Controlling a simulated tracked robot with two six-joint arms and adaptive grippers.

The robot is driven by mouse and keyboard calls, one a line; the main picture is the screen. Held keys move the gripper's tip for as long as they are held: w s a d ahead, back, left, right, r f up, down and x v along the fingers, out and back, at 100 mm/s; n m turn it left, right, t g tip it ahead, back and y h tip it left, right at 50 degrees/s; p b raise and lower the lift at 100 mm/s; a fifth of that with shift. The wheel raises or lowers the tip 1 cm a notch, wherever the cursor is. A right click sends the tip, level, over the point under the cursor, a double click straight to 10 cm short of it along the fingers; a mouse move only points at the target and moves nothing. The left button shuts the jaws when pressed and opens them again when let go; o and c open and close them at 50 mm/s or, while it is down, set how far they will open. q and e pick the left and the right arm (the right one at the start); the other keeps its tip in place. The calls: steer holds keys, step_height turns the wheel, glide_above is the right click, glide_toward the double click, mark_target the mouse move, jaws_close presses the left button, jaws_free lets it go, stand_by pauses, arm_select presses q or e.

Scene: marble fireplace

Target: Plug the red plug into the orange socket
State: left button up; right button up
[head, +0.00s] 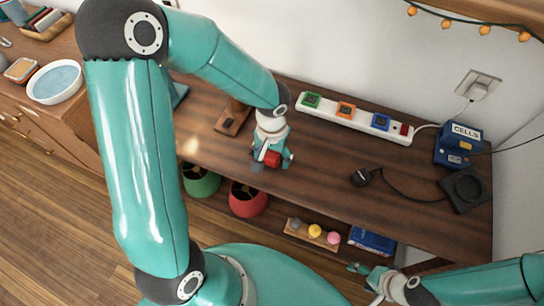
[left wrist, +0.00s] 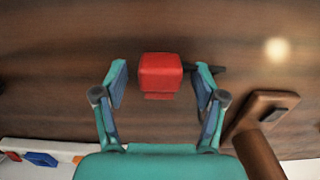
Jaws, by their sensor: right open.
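The red plug (head: 272,158) is on the brown tabletop, partly covered by my left gripper in the head view. My left gripper (head: 270,163) points down over it. In the left wrist view the red plug (left wrist: 160,74) is between the two spread fingers of my left gripper (left wrist: 162,82), with a gap on each side. The orange socket (head: 345,109) is on the white power strip (head: 329,121) at the back, between the green and blue sockets. My right gripper (head: 362,269) is open and empty, low in front of the table's front edge.
A wooden stand (head: 231,121) is close behind my left gripper. A black plug (head: 361,177) with a cable leads to a black pad (head: 464,190). A blue CELLS box (head: 458,145) stands at the right. The tabletop between the red plug and the strip is clear.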

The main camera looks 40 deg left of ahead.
mark_target(272, 155)
arm_select(q)
steer(key=c, duration=1.1)
steer(key=shift+r, duration=0.1)
step_height(272, 155, up, 20)
steer(key=shift+f+p, duration=0.1)
steer(key=shift+p, duration=0.5)
